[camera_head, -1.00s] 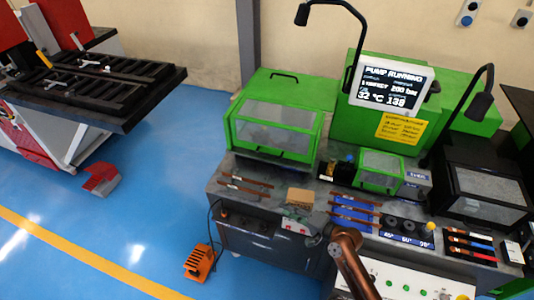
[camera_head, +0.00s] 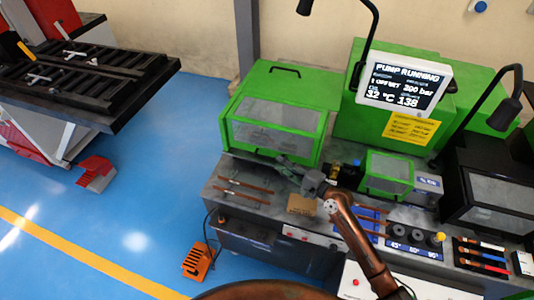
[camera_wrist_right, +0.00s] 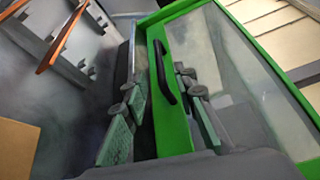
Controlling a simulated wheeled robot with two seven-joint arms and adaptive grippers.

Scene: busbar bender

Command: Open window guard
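The window guard (camera_head: 275,122) is a green-framed box with a clear pane on the left of the bench. Its front pane is down in the head view. In the right wrist view its green front bar (camera_wrist_right: 170,125) carries a black handle (camera_wrist_right: 163,72). My right gripper (camera_head: 288,166) is at the guard's lower right front edge. In the right wrist view its fingers (camera_wrist_right: 155,85) are apart, with the bar and handle between them. I cannot tell whether the fingers touch the handle. My left gripper is not in view.
A smaller green guard (camera_head: 388,172) stands right of my gripper. A cardboard-coloured block (camera_head: 301,205) and copper bars (camera_head: 243,187) lie on the bench in front. A monitor (camera_head: 404,82) and black lamps stand behind. An orange foot pedal (camera_head: 198,261) is on the floor.

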